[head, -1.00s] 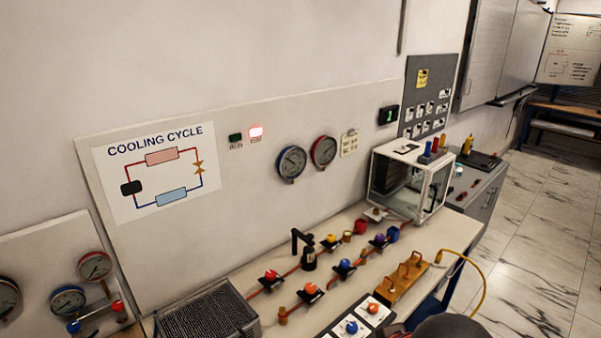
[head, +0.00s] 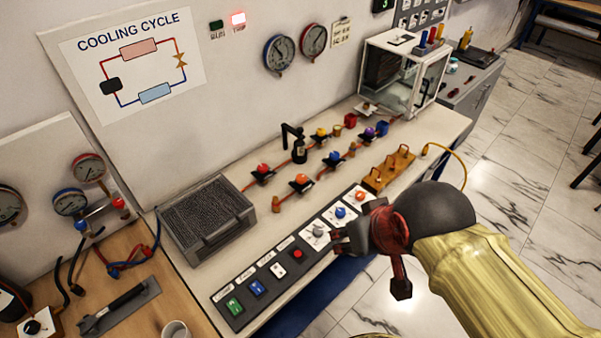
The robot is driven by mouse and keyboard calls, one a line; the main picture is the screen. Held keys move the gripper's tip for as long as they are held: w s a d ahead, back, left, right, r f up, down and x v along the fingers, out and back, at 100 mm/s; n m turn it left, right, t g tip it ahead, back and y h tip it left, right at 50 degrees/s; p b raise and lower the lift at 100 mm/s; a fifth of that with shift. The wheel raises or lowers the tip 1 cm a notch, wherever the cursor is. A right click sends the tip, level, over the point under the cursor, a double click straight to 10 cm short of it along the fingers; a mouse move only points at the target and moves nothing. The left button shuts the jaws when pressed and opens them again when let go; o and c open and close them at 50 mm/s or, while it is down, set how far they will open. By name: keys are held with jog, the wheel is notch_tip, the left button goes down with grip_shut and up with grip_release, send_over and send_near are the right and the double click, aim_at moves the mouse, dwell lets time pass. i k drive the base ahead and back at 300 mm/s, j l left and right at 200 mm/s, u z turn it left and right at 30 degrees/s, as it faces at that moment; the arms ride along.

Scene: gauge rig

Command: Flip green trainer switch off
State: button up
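The green trainer switch (head: 235,306) is at the near left end of a dark control strip (head: 268,263) along the bench's front edge. My gripper (head: 340,240) is at the strip's right part, near a white-plated knob, well to the right of the green switch. Its dark fingers point left and are partly hidden by the red wrist part, so I cannot tell how far apart they are. Nothing held shows.
The strip also carries a blue switch (head: 257,287), a red button (head: 297,254) and several knobs. A ribbed metal box (head: 205,222) stands behind it. Left of the bench is a wooden table with a mug (head: 175,330). Space above the strip's left part is clear.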

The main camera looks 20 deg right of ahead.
aim_at(235, 309)
jog(key=k+j+u, duration=0.1)
jog(key=u, duration=0.4)
jog(key=k+j+u, duration=0.15)
jog(key=u, duration=0.3)
